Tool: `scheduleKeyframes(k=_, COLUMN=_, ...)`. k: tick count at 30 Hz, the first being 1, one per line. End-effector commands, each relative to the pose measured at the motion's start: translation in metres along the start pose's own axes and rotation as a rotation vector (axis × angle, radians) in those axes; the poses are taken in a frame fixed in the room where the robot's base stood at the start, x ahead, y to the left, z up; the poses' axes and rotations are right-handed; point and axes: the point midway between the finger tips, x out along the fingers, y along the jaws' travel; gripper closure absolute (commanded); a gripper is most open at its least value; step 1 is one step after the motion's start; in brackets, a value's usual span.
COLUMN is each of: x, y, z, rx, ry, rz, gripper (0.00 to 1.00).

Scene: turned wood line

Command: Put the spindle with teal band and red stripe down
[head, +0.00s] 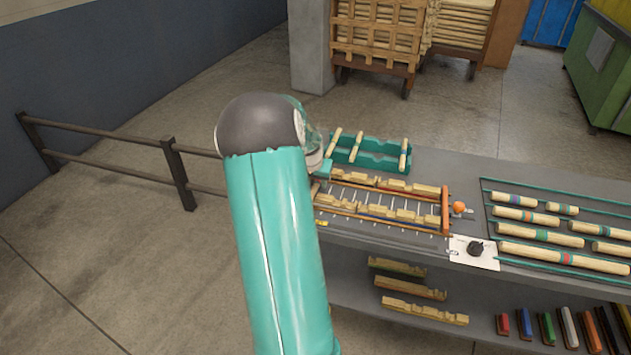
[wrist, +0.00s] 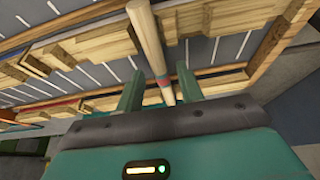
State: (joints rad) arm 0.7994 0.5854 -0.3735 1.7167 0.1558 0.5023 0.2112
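The spindle with teal band and red stripe (wrist: 147,35) shows in the wrist view as a pale wooden rod. It crosses above the notched wooden rails of a rack (wrist: 85,51), its banded end pointing down the picture. My gripper (wrist: 161,72) has one finger on each side of it, near the bands. A narrow gap shows between each finger and the rod. I cannot tell whether the rod is seated in the notches.
Several banded spindles (head: 540,235) fill the bench's right side. A railing (head: 180,175) runs at left.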

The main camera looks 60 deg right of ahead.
Motion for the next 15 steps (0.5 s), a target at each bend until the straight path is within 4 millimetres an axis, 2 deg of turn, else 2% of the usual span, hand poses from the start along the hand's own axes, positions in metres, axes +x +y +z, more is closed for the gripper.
scheduleKeyframes(k=5, x=-0.022, y=-0.001, z=-0.002, rx=0.000, ry=0.004, rz=-0.003, gripper=0.63)
scheduleKeyframes(k=15, x=-0.095, y=-0.001, z=-0.002, rx=0.000, ry=0.003, rz=-0.003, gripper=0.63)
